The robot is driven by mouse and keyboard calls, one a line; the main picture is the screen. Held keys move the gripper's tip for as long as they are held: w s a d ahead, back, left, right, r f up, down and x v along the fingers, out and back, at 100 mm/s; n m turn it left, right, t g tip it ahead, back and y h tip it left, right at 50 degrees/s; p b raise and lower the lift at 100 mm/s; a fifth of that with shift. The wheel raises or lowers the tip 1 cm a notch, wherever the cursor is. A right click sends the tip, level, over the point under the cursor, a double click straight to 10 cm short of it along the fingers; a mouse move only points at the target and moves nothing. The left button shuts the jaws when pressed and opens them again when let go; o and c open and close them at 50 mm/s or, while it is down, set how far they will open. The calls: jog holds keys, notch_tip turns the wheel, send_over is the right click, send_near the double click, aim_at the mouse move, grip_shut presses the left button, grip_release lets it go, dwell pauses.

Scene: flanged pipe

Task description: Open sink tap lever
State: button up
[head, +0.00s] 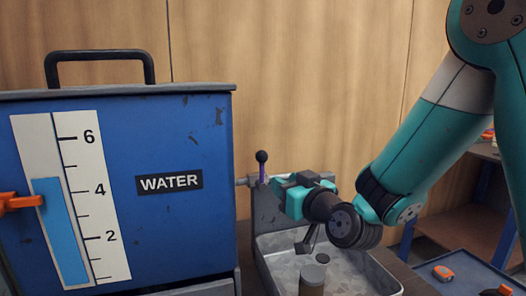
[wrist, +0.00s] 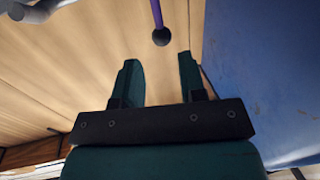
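The tap lever (head: 262,169) is a purple rod with a black ball on top, standing upright on a grey pipe between the blue tank and the sink. It also shows in the wrist view (wrist: 159,32) at the top centre, its ball just beyond and between my fingertips. My gripper (head: 290,183) is to the right of the lever in the head view. In the wrist view my gripper (wrist: 157,62) has its two teal fingers apart with nothing between them. The grey metal sink (head: 278,246) is below my gripper. The tap's outlet is hidden behind my gripper.
The blue tank (head: 150,215) labelled WATER has a white level scale (head: 100,190) and an orange pointer (head: 22,202). A small cylinder (head: 312,275) stands at the sink's front. A blue tray (head: 468,275) with an orange item (head: 443,272) is at the right. A wooden wall is behind.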

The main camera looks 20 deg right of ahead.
aim_at(263, 168)
jog(key=p+x, duration=0.4)
jog(key=x, duration=0.1)
jog(key=p+x, duration=0.5)
jog(key=shift+w+d+r, duration=0.1)
jog(key=shift+w+r, duration=0.15)
jog(key=shift+w, duration=0.05)
jog(key=shift+w+f+p, duration=0.25)
jog(key=shift+w+p, duration=0.2)
jog(key=shift+w, duration=0.15)
jog(key=shift+c, duration=0.3)
